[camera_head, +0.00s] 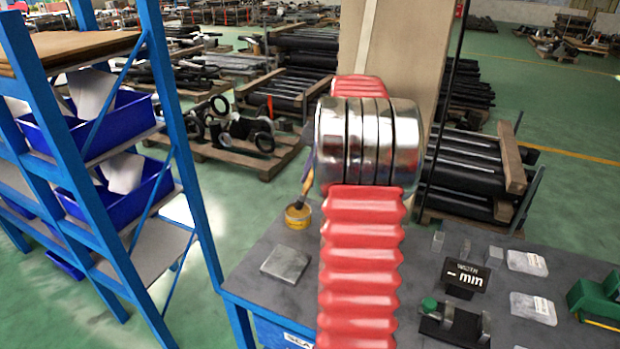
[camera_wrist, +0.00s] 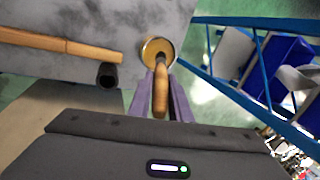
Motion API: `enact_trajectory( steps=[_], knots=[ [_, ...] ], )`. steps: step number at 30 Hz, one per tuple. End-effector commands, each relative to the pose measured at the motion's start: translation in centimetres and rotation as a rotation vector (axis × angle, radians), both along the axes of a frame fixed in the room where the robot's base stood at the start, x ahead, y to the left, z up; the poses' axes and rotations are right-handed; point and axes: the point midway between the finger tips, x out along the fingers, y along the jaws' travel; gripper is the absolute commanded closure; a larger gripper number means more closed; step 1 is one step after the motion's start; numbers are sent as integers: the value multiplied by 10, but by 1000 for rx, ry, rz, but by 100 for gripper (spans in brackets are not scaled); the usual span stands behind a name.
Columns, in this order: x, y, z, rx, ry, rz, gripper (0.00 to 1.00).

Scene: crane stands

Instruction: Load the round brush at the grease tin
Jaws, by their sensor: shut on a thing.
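The grease tin (camera_head: 298,215) is a small round tin with a yellow-brown side, standing at the far left of the grey bench top. It shows as a gold-rimmed circle in the wrist view (camera_wrist: 146,48). My gripper has purple fingers (camera_wrist: 160,88) shut on the wooden handle of the round brush (camera_wrist: 159,101). The brush points down at the tin, and its dark lower end overlaps the tin's opening. In the head view the brush (camera_head: 307,180) is slightly tilted above the tin. I cannot tell whether the bristles touch the grease. My red arm hides part of the bench.
A wooden handle (camera_wrist: 55,43) and a black round end (camera_wrist: 107,75) lie left of the tin in the wrist view. A grey metal block (camera_head: 286,264) lies near the tin. A blue shelf rack (camera_head: 182,140) stands left. A sign (camera_head: 466,275) and clear boxes occupy the bench's right.

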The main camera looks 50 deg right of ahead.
Motion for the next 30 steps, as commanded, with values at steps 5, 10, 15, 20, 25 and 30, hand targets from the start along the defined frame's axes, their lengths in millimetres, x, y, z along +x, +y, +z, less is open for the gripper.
enact_trajectory(
  steps=[5, 10, 15, 20, 25, 30],
  knots=[
    [0, 0, 0, 0, 0, 0, 100],
    [0, 0, -1, 0, 0, 0, 100],
    [0, 0, -2, 1, 0, 1, 100],
    [0, 1, -4, 1, 0, 1, 100],
    [0, 1, -5, 1, 0, 1, 100],
    [0, 1, -7, 1, 0, 1, 100]
  ],
)
